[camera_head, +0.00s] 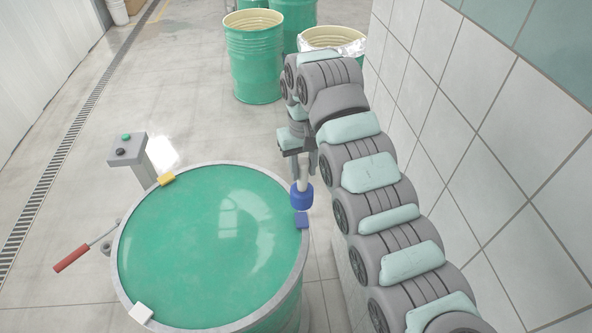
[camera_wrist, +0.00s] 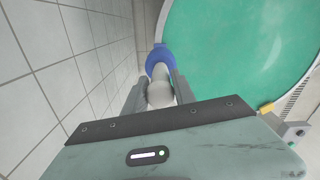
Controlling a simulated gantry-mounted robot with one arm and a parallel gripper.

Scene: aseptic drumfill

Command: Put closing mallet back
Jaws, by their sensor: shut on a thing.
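My gripper (camera_head: 299,163) is shut on the light handle of the closing mallet, whose blue head (camera_head: 301,195) points down. The mallet hangs just right of the rim of the closed green drum (camera_head: 210,240). In the wrist view, the grey handle (camera_wrist: 159,94) sits between the two fingers and the blue head (camera_wrist: 160,58) shows beyond them, beside the drum's edge. A blue block (camera_head: 302,220) sits on the drum rim just below the head. I cannot tell whether the head touches it. No holder for the mallet is clearly seen.
A yellow block (camera_head: 167,179) and a white block (camera_head: 141,313) also sit on the rim. A red-handled lever (camera_head: 72,258) sticks out left. A grey button post (camera_head: 128,150) stands behind. Open green drums (camera_head: 253,60) stand at the back. A tiled wall (camera_head: 490,110) bounds the right.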

